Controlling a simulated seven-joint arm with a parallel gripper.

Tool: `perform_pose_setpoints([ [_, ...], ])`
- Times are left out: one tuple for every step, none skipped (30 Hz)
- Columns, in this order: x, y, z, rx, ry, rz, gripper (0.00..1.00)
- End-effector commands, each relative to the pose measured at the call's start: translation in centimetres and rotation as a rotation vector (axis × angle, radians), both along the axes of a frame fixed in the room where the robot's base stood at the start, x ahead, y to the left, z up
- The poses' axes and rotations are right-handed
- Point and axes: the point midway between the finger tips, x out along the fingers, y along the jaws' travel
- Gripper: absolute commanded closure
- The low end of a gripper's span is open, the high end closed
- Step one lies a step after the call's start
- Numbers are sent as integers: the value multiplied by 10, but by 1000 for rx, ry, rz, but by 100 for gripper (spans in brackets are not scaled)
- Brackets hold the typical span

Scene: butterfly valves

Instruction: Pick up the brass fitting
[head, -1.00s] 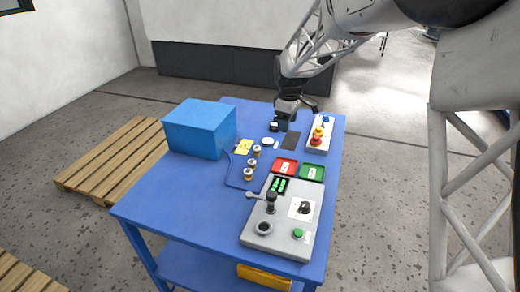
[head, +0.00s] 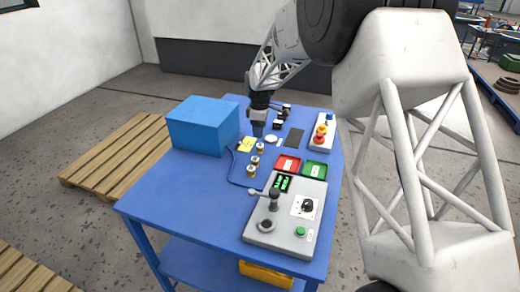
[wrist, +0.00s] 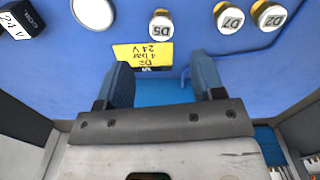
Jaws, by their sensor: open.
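Brass fittings with white caps stand on the blue table in a short row. In the wrist view they are labelled D5 (wrist: 161,26), D7 (wrist: 229,18) and D2 (wrist: 269,15). The same row shows in the head view, with its far fitting (head: 260,147) nearest my gripper (head: 257,131). In the wrist view my gripper (wrist: 162,65) is open and empty, its two blue-grey fingers pointing toward the table. D5 appears beyond the fingertips, between their directions, and apart from them. D7 and D2 lie to its right.
A yellow card (wrist: 138,55) reading D5, 4 bar, 24 V lies near D5. A blue box (head: 203,128) stands left of the fittings. Red (head: 288,165) and green (head: 316,169) trays and a grey control panel (head: 305,228) lie right and front.

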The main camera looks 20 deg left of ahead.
Motion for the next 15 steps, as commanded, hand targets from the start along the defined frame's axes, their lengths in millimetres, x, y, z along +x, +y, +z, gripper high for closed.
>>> perform_pose_setpoints([
  [0, 0, -1, 0, 1, 0, 38],
  [0, 0, -3, 0, 1, 0, 38],
  [0, 0, -5, 0, 1, 0, 38],
  [0, 0, -7, 0, 1, 0, 38],
  [0, 0, -9, 0, 1, 0, 38],
  [0, 0, -12, 0, 1, 0, 38],
  [0, 0, -15, 0, 1, -1, 38],
  [0, 0, -18, -1, 2, 0, 38],
  [0, 0, -21, -1, 2, -1, 38],
  [-1, 0, -23, -1, 2, -1, 38],
  [-1, 0, -24, -1, 2, -1, 38],
  [-1, 0, -26, -1, 1, -1, 38],
  [-1, 0, -26, -1, 1, -1, 38],
  [0, 0, -26, 0, 1, -1, 38],
  [0, 0, -27, 0, 1, -1, 38],
])
